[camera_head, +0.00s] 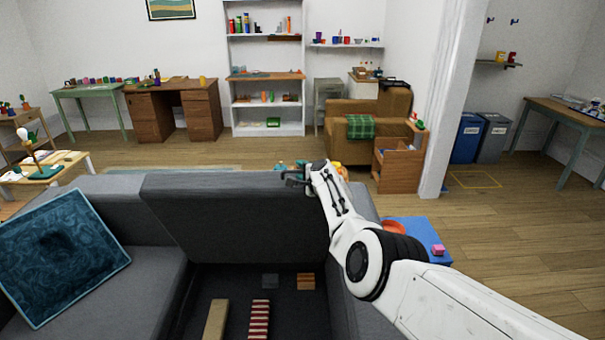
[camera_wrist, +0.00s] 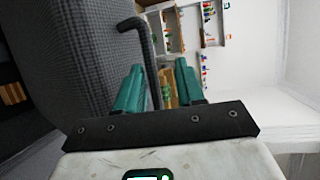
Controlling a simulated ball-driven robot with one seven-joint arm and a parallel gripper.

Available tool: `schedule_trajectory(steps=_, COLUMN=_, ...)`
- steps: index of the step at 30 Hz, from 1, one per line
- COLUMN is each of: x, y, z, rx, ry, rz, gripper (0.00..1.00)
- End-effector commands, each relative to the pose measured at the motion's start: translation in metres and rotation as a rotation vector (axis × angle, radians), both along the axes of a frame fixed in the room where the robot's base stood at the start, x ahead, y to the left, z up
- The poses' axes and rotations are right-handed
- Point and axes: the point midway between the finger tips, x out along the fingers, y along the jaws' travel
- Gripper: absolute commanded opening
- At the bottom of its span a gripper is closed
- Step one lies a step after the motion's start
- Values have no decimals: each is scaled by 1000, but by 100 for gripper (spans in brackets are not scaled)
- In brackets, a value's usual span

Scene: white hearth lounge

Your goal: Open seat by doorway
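The grey sofa seat panel (camera_head: 235,220) stands raised, nearly upright. Below it the dark storage space (camera_head: 230,285) is open to view. My gripper (camera_head: 297,178) is at the panel's top right edge. In the wrist view, the panel (camera_wrist: 75,60) fills the left side. A dark bent rod, seemingly its handle (camera_wrist: 134,24), runs down between the teal fingers of my gripper (camera_wrist: 158,78). The fingers are apart, with a gap on the rod's right. Whether the left finger touches the rod is unclear.
The storage space holds a tan bar (camera_head: 216,320), a red-and-white striped item (camera_head: 259,318), a grey square (camera_head: 270,281) and a brown striped block (camera_head: 306,281). A teal cushion (camera_head: 62,255) lies left. Floor (camera_head: 510,235) is clear farther right.

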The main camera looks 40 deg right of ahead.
Motion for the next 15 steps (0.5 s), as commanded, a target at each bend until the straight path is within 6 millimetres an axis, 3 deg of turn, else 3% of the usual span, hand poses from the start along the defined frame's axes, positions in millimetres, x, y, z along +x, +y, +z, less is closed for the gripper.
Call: schedule_trajectory(steps=15, x=-13, y=5, z=2, rx=4, ry=5, rz=2, gripper=39)
